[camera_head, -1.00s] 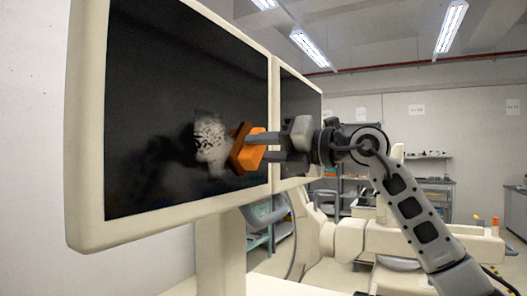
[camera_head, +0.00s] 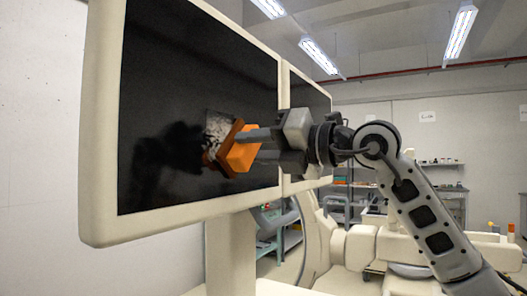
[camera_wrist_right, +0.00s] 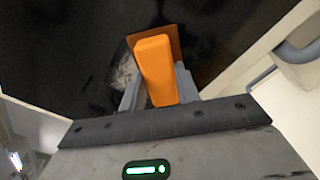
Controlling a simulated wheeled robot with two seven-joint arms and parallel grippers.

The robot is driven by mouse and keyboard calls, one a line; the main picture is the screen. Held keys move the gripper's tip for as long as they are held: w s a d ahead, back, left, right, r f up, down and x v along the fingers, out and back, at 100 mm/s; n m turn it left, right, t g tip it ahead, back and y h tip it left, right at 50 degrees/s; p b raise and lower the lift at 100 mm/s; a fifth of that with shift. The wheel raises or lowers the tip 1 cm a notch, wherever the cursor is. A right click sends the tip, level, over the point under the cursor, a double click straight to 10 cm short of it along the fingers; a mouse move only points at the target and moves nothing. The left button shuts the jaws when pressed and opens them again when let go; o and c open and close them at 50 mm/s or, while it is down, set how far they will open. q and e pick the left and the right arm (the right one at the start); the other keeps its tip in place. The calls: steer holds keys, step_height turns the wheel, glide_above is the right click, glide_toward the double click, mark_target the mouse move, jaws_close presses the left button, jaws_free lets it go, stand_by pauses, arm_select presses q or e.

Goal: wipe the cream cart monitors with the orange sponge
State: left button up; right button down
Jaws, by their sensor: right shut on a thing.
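Two cream-framed monitors stand side by side on a cream cart. The nearer monitor (camera_head: 200,100) has a dark screen with a pale speckled smudge (camera_head: 216,128) on it. The farther monitor (camera_head: 308,98) is partly behind my right arm. My right gripper (camera_head: 258,145) is shut on the orange sponge (camera_head: 238,152), which is at the nearer screen over part of the smudge. In the right wrist view the sponge (camera_wrist_right: 155,68) sits between the fingers (camera_wrist_right: 157,92), its far end at the dark screen with pale smudge beside it. My left gripper is not in view.
A cream post (camera_head: 230,250) holds the monitors up. Cream cart parts (camera_head: 360,245) stand below and behind my right arm. Shelves (camera_head: 345,195) are in the background. A plain wall (camera_head: 40,130) is at the left.

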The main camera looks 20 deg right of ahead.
steer(key=shift+s+a+b, duration=0.35)
steer(key=shift+s+a, duration=0.4)
steer(key=shift+a, duration=0.2)
steer(key=shift+s+a+b, duration=0.4)
steer(key=shift+s+a, duration=0.3)
steer(key=shift+a, duration=0.3)
steer(key=shift+s+a+b, duration=0.35)
steer(key=shift+s+a, duration=0.4)
steer(key=shift+a, duration=0.2)
steer(key=shift+r+p, duration=0.55)
steer(key=shift+r, duration=0.3)
steer(key=shift+w+d+f, duration=0.1)
steer(key=shift+w+d, duration=0.45)
steer(key=shift+d, duration=0.15)
steer(key=shift+w+d, duration=0.5)
steer(key=shift+d, duration=0.2)
steer(key=w+d+p, duration=0.3)
steer(key=w+d, duration=0.3)
steer(key=d, duration=0.2)
steer(key=shift+w, duration=0.15)
steer(key=shift+b+v, duration=1.05)
steer(key=shift+v, duration=1.9)
